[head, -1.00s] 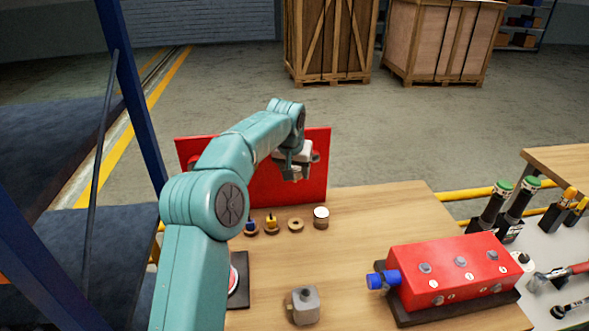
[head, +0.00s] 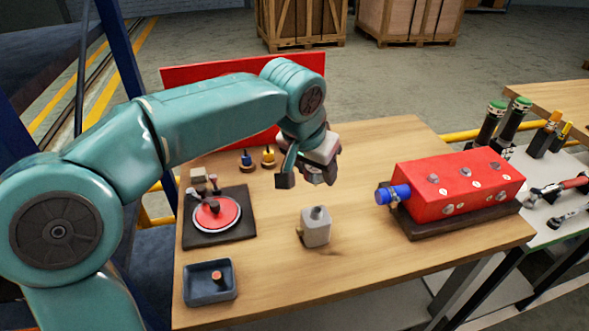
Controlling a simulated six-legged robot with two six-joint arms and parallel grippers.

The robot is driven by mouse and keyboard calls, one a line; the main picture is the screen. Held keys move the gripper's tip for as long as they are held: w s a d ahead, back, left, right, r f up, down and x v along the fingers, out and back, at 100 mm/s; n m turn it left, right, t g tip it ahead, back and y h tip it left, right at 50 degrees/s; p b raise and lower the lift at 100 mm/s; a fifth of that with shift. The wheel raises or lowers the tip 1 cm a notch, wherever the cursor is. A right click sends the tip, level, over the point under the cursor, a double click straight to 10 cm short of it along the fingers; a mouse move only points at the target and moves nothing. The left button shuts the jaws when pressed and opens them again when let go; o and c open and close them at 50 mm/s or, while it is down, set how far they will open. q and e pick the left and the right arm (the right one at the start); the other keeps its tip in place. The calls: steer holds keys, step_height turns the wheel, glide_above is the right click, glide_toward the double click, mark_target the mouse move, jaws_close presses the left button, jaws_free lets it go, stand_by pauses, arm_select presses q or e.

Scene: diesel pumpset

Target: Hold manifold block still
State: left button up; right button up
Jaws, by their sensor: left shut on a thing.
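The red manifold block (head: 455,185) lies on its dark base on the right part of the wooden table. Round grey fittings dot its top and front, and a blue plug (head: 394,194) sticks out of its left end. My left gripper (head: 302,178) is above the table, left of the block and clear of it. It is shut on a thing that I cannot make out. My right gripper is not in view.
A grey block (head: 316,228) stands mid-table. A red disc fixture (head: 216,214) and a blue tray (head: 209,283) are at the left. A red panel (head: 200,76) stands behind. Tools lie on the grey bench (head: 560,228) at right.

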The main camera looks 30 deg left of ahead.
arm_select(q)
steer(key=shift+d, duration=0.25)
steer(key=shift+w+d, duration=0.1)
steer(key=shift+d, duration=0.1)
steer(key=shift+a, duration=0.15)
steer(key=shift+f, duration=0.25)
steer(key=shift+f+b, duration=0.9)
steer(key=shift+f, duration=0.15)
